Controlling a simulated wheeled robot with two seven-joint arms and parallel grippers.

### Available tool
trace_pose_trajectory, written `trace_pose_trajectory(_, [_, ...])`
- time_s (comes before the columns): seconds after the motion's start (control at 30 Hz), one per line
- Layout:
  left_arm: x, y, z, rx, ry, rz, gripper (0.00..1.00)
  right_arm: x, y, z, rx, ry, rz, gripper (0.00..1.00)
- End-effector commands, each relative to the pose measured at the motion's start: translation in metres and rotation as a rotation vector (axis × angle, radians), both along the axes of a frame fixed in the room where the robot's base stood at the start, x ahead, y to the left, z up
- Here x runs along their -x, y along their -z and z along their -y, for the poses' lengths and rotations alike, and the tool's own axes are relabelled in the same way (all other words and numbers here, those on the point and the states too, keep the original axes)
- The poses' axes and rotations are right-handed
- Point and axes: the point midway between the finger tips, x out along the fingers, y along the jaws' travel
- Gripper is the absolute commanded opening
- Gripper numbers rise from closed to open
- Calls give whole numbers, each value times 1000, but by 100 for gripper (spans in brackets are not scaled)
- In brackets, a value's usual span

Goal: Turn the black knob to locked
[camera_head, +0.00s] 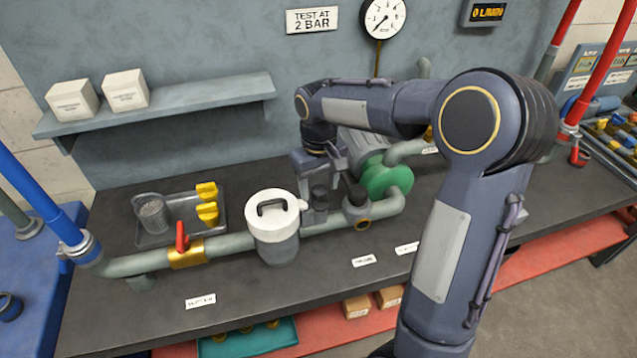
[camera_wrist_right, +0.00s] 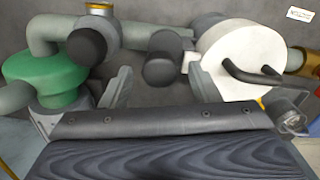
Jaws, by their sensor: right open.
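Two black knobs stand on the grey pipe run. One black knob (camera_head: 319,194) is beside the white-lidded filter housing (camera_head: 277,240); in the right wrist view this knob (camera_wrist_right: 165,66) shows between my fingertips, with a gap on each side. The other black knob (camera_head: 357,194) is nearer the green pump (camera_head: 387,178), above a brass fitting; it also shows in the wrist view (camera_wrist_right: 87,45), outside my fingers. My right gripper (camera_head: 311,203) is open, pointing down by the first knob; its fingers also show in the wrist view (camera_wrist_right: 160,88). My left gripper is out of view.
A red-handled brass valve (camera_head: 186,252) and a grey tray (camera_head: 153,239) with a mesh cup and yellow parts are to the left. A wall shelf (camera_head: 190,103) holds two white boxes. White labels lie along the bench front (camera_head: 240,315), which is otherwise mostly clear.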

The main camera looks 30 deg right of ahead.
Motion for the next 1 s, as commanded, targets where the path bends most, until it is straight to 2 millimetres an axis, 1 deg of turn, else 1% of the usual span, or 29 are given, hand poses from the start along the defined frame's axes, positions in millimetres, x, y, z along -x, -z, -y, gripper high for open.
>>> trace_pose_trajectory(0.27, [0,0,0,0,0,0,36,0,2,0,0,0,-1,56])
trace_pose_trajectory(0.6, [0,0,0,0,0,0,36,0,2,0,0,0,0,11])
trace_pose_trajectory(0.83, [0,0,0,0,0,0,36,0,2,0,0,20,0,11])
trace_pose_trajectory(1.0, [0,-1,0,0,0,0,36,0,2,0,0,83,0,11])
